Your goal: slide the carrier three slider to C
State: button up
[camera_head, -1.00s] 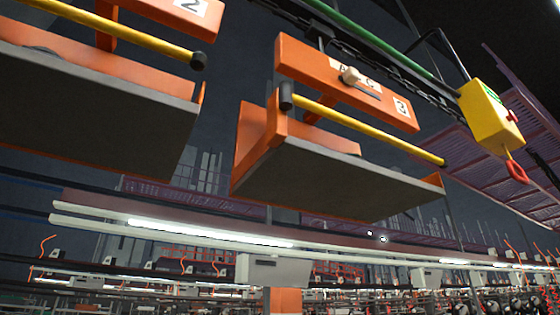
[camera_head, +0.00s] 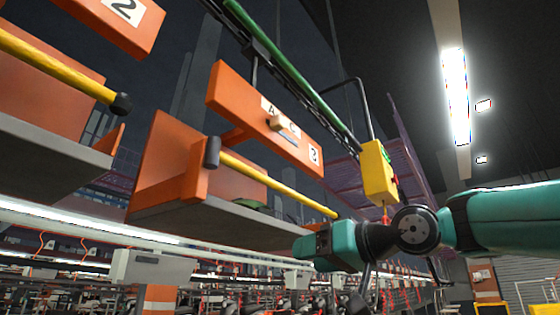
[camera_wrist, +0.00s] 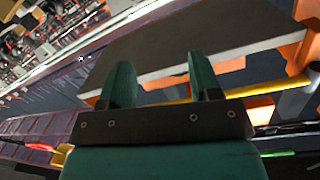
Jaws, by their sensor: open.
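Carrier three is the orange hanging carrier marked 3 (camera_head: 313,155), with a grey-bottomed tray (camera_head: 205,222) and a yellow bar (camera_head: 275,185). Its upper orange beam bears a slider knob (camera_head: 277,124), tan and small, in front of a white label. The letters A and C show beside the knob; what lies between them is hidden by it. The dark slot shows to the knob's right. My gripper (camera_head: 303,250) is low at the tray's right end, below and right of the knob. In the wrist view my gripper (camera_wrist: 163,78) has its fingers apart and empty, with the tray and yellow bar beyond.
Carrier two (camera_head: 125,10) hangs at the left. A yellow box (camera_head: 378,172) hangs right of carrier three, under the green rail (camera_head: 290,70). A white lamp beam (camera_head: 110,228) runs behind and below. The space right of the yellow box is open apart from my arm.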

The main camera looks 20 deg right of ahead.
jog(key=s+d+r+n+t+y+p, duration=0.1)
jog(key=d+r+t+p, duration=0.1)
jog(key=r, duration=0.7)
jog(key=s+d+r+t+y+p, duration=0.1)
jog(key=s+d+r, duration=0.15)
jog(key=r, duration=0.65)
jog(key=n+y+p, duration=0.2)
jog(key=n, duration=0.1)
send_near(283, 123)
jog(key=shift+t, duration=0.4)
jog(key=p+x, duration=0.9)
jog(key=p, duration=0.1)
jog(key=shift+w+a, duration=0.2)
jog(key=shift+w+a+p, duration=0.3)
jog(key=shift+w, duration=0.1)
